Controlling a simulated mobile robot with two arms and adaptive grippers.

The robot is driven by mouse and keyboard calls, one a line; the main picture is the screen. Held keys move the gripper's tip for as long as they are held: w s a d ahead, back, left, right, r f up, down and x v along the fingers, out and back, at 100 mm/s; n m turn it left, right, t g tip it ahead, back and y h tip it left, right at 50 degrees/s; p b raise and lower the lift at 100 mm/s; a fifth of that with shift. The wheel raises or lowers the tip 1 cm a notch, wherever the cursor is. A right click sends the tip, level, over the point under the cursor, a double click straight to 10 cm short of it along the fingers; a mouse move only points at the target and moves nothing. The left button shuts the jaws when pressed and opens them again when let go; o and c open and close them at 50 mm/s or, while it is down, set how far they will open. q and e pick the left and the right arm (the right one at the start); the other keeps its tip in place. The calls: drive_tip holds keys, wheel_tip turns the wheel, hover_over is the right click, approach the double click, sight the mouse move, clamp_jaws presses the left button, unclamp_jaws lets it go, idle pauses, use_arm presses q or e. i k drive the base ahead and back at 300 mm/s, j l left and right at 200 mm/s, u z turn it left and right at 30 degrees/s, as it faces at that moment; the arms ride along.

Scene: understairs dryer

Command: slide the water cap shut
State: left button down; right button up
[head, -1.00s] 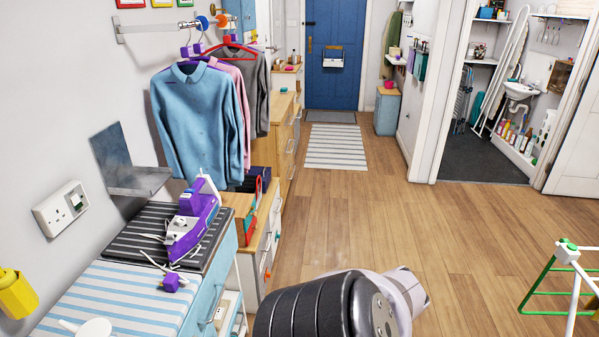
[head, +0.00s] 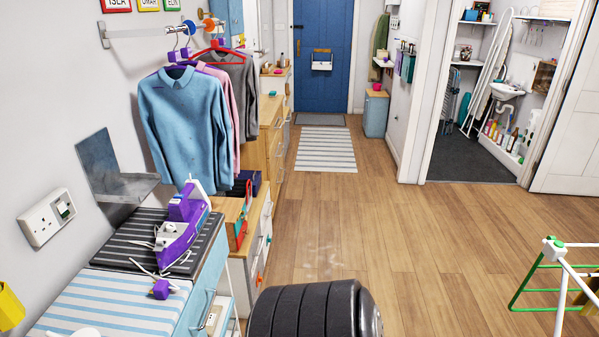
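A purple and white iron (head: 182,225) stands on a dark striped mat (head: 118,240) on top of the pale blue cabinet at the left. Its water cap is too small to make out. A purple plug (head: 160,289) lies on the blue and white striped cover (head: 105,308) in front of it. A black ribbed part of my own arm shows at the bottom centre, to the right of the cabinet. Neither of my grippers is in view.
A grey metal bracket (head: 112,180) and a wall socket (head: 47,218) are beside the iron. Clothes (head: 187,125) hang behind it. Wooden drawers (head: 262,225) stand beyond the cabinet. A green and white drying rack (head: 560,275) is at the right. The wooden floor (head: 420,235) between is clear.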

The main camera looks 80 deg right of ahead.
sight(160, 246)
drive_tip(key=z, duration=1.8)
